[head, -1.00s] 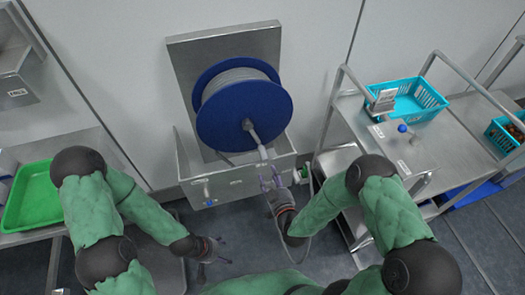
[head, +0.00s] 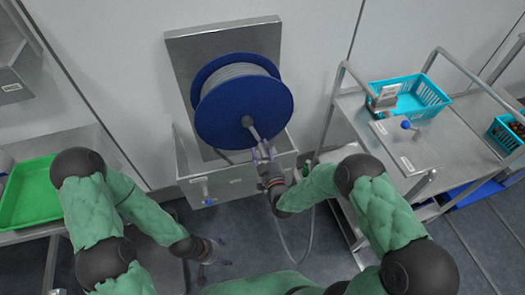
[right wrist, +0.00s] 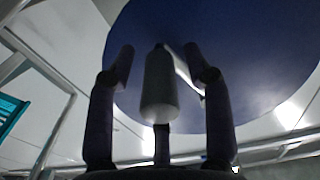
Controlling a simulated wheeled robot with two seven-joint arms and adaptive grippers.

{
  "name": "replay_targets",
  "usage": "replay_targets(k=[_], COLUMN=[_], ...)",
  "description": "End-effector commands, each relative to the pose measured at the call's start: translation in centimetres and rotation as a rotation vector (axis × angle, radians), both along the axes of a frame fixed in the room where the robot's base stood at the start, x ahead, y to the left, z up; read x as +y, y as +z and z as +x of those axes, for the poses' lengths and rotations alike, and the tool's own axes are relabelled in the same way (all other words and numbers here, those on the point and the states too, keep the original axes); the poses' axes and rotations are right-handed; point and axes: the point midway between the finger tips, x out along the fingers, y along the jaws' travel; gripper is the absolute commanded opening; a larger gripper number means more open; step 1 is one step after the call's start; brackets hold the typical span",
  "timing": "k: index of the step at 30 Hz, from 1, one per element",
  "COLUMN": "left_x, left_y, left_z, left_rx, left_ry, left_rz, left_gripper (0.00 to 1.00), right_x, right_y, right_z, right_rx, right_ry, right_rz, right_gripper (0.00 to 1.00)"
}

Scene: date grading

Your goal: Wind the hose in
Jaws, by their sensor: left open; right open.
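The blue hose reel (head: 243,114) is mounted on a steel backplate and carries grey hose (head: 236,76) wound on its drum. A crank arm (head: 253,128) sticks out from the reel's face. My right gripper (head: 262,152) is open at the crank's end. A loose length of hose (head: 307,240) hangs below, beside my right arm. My left gripper (head: 220,252) is open and empty, low at the left.
A steel trough (head: 222,182) with a small tap sits under the reel. A steel trolley (head: 445,140) with a turquoise basket (head: 425,103) stands at the right. A green tray (head: 28,195) lies on the left bench. Open floor shows between.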

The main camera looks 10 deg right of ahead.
Motion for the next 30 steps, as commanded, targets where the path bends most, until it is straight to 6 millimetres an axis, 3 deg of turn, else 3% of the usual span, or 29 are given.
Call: replay_targets(k=[12, 18, 30], left_x=[0.0, 0.0, 0.01], left_y=[-0.18, -0.18, -0.22], left_z=[0.0, 0.0, 0.0], left_rx=[0.0, 0.0, 0.0], left_ry=[0.0, 0.0, 0.0], left_rz=[0.0, 0.0, 0.0], left_gripper=[0.72, 0.72, 0.72], right_x=[0.14, 0.13, -0.4], right_y=[0.0, 0.01, 0.34], right_z=[0.77, 0.76, 0.89], right_rx=[0.001, 0.001, -0.007], right_ry=[0.001, 0.001, -0.001], right_rz=[0.0, 0.0, -0.038], right_gripper=[0.51, 0.0, 0.0])
